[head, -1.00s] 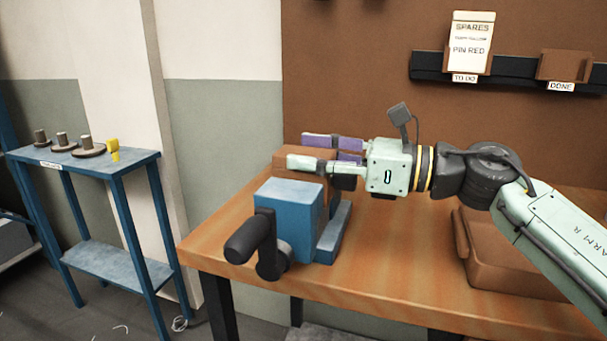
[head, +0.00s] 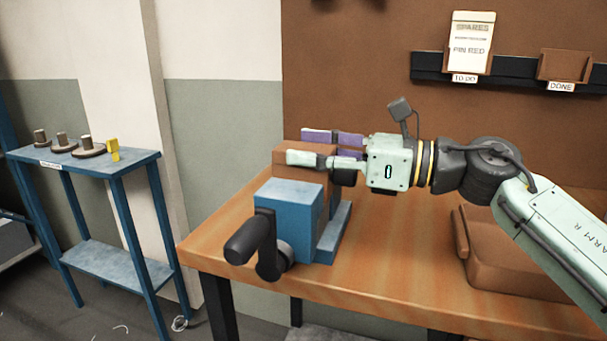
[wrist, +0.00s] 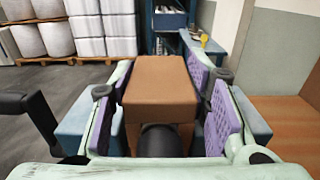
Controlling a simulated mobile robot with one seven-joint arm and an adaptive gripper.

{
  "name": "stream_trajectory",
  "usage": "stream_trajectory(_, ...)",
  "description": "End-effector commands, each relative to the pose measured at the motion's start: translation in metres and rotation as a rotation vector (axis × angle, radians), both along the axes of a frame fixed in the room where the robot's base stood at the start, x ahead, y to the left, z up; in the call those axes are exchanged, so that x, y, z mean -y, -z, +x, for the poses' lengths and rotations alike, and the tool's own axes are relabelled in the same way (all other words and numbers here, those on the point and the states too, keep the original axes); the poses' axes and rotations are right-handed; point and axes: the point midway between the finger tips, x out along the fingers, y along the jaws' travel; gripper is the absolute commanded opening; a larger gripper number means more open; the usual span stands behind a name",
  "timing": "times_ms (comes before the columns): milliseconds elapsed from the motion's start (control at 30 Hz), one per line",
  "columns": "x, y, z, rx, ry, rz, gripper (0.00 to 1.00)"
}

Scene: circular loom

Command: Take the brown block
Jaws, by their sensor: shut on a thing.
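The brown block (head: 291,174) is between the two fingers of my gripper (head: 318,147), which is shut on it. The block stands above and just behind the blue vise (head: 285,205); the vise body hides its lower part, so I cannot tell whether it still touches the vise. In the wrist view the block (wrist: 160,85) sits between the purple finger pads of my gripper (wrist: 162,98), its top face in plain sight.
The vise's dark crank handle (head: 252,240) sticks out toward the front left of the wooden table (head: 390,285). A brown tray (head: 515,250) lies at the right. A blue stand (head: 135,167) with several pegged discs and a yellow piece (head: 113,149) is at the left.

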Motion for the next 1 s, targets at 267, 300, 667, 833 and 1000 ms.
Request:
stream_trajectory(267, 0.000, -0.011, 0.000, 0.002, 0.001, 0.003, 0.00)
stream_trajectory(300, 0.001, -0.014, 0.000, 0.003, 0.001, 0.002, 0.00)
stream_trajectory(667, 0.000, -0.052, 0.000, 0.003, 0.002, 0.003, 0.00)
stream_trajectory(833, 0.001, -0.059, 0.000, 0.002, 0.003, 0.003, 0.00)
stream_trajectory(1000, 0.001, -0.058, 0.000, 0.002, 0.003, 0.003, 0.00)
